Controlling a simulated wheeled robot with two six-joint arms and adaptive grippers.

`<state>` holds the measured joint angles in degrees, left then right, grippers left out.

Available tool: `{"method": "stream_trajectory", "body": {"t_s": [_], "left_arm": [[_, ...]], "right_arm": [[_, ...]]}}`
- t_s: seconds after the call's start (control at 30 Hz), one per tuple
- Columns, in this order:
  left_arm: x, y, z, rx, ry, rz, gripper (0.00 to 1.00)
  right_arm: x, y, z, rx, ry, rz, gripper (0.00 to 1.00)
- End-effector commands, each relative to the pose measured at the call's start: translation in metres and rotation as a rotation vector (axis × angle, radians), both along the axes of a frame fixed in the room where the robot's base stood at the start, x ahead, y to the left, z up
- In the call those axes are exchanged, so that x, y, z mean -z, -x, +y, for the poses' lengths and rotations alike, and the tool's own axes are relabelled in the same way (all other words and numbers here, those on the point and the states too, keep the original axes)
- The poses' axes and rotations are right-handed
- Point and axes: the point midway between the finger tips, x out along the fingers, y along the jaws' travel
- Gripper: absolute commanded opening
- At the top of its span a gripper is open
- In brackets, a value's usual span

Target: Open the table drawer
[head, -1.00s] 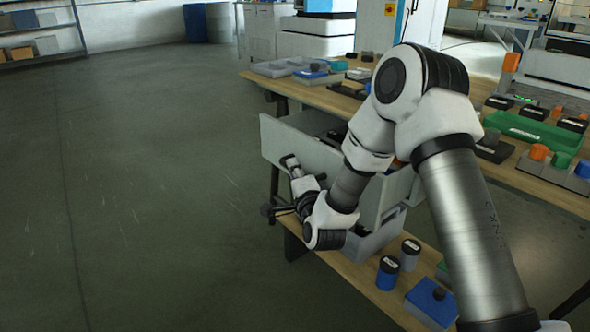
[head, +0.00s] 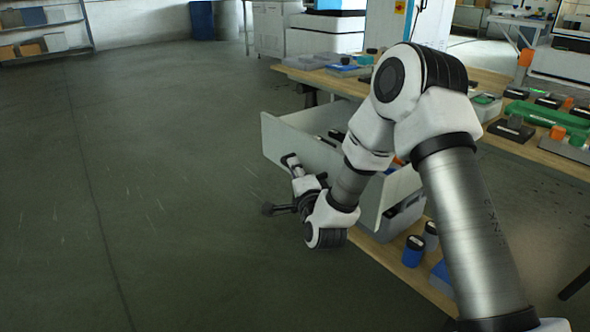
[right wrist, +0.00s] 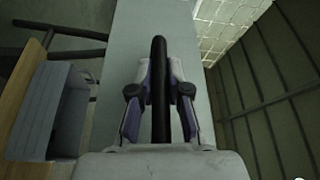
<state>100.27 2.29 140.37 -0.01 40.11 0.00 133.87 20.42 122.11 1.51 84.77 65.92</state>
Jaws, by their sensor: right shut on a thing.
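The table drawer (head: 280,140) is a light grey box with a tall front panel, standing well out from under the wooden-topped table (head: 312,82). Dark items show inside it, partly hidden by my right arm. In the right wrist view, the black bar handle (right wrist: 160,60) runs between the two fingers of my right gripper (right wrist: 160,95), in front of the grey drawer panel (right wrist: 130,45). The fingers are shut on the bar. In the head view, the right gripper (head: 294,172) is at the outer face of the panel. My left gripper is not in view.
A lower wooden shelf holds blue and grey cylinders (head: 413,251). A green tray (head: 545,116) and small blocks lie on the tabletop. The floor (head: 130,180) to the left is clear. Shelving (head: 40,35) stands at the far left back.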

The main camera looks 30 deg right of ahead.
Motion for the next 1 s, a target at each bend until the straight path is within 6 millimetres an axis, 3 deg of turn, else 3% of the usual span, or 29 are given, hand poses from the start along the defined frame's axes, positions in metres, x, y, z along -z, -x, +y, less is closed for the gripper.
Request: {"method": "stream_trajectory", "body": {"t_s": [0.03,0.07,0.1,0.13,0.47,0.8,1.0], "left_arm": [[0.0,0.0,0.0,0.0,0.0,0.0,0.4],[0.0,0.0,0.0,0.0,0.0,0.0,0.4],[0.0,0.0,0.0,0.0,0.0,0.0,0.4],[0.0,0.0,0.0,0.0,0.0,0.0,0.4],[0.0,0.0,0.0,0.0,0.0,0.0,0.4],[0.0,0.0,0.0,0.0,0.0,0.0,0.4],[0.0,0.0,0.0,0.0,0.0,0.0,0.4]], "right_arm": [[0.001,0.0,0.0,0.0,-0.001,0.002,0.0],[0.001,0.0,0.0,0.0,-0.001,0.002,0.23],[0.001,0.0,0.0,0.0,-0.001,0.002,0.37],[0.001,0.0,0.0,0.0,-0.001,0.002,0.41],[0.001,0.003,0.001,0.001,0.0,0.001,0.41],[0.006,0.061,0.02,0.0,-0.001,0.004,0.41],[0.006,0.072,0.023,0.0,0.0,0.001,0.41]]}}
